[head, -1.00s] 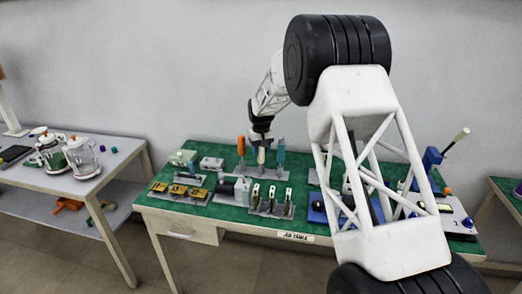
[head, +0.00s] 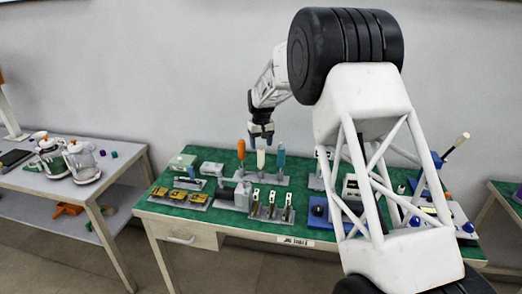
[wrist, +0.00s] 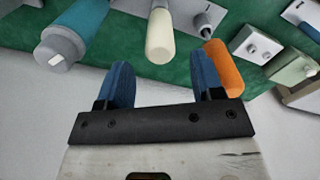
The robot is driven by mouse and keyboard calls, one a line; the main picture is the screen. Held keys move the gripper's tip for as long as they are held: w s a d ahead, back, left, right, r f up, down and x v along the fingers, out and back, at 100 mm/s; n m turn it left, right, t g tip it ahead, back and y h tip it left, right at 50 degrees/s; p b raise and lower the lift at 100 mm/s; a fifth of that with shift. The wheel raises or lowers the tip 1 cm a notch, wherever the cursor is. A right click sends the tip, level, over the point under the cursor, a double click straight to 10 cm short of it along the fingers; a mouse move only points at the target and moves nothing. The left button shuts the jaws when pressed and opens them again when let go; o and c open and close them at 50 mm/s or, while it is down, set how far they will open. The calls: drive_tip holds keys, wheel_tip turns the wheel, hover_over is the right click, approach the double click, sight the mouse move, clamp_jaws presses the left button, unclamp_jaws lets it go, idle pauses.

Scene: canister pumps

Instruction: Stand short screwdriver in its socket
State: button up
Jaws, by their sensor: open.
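Three screwdrivers stand upright in a grey rack (head: 268,181) at the back of the green table. The middle one is a short screwdriver with a cream handle (head: 261,159). An orange-handled one (head: 241,149) is on its left and a teal-handled one (head: 281,153) on its right. My gripper (head: 261,142) is open and empty just above the cream handle, apart from it. In the wrist view the blue fingers (wrist: 163,72) are spread, with the cream handle (wrist: 160,35) beyond the gap between them. The screwdriver's lower end is hidden.
The teal (wrist: 85,28) and orange (wrist: 225,68) handles lie close outside my fingers in the wrist view. Metal tools on a stand (head: 271,213) and yellow-black parts (head: 187,195) are nearer the front. My arm covers part of the table's right side.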

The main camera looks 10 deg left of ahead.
drive_tip(key=shift+r, duration=1.05)
drive_tip(key=shift+s+d+r, duration=0.1)
drive_tip(key=shift+d+r, duration=0.1)
drive_tip(key=s+d+r+m+t, duration=0.1)
drive_tip(key=s+d+r+m, duration=0.1)
drive_tip(key=s+d+r, duration=0.9)
drive_tip(key=s+d+r+m, duration=0.1)
drive_tip(key=s+d+r, duration=0.6)
drive_tip(key=s+d, duration=0.75)
drive_tip(key=s+d+f+m, duration=0.1)
drive_tip(key=s+d, duration=0.3)
drive_tip(key=s, duration=0.8)
drive_tip(key=s+d+f+m+t, duration=0.1)
drive_tip(key=s+d, duration=0.3)
drive_tip(key=s, duration=0.7)
drive_tip(key=s+d+f+m, duration=0.1)
drive_tip(key=s+d+f, duration=0.2)
drive_tip(key=s, duration=0.9)
drive_tip(key=shift+s+d+f+t, duration=0.25)
drive_tip(key=shift+s+d+t, duration=0.1)
drive_tip(key=shift+d, duration=0.65)
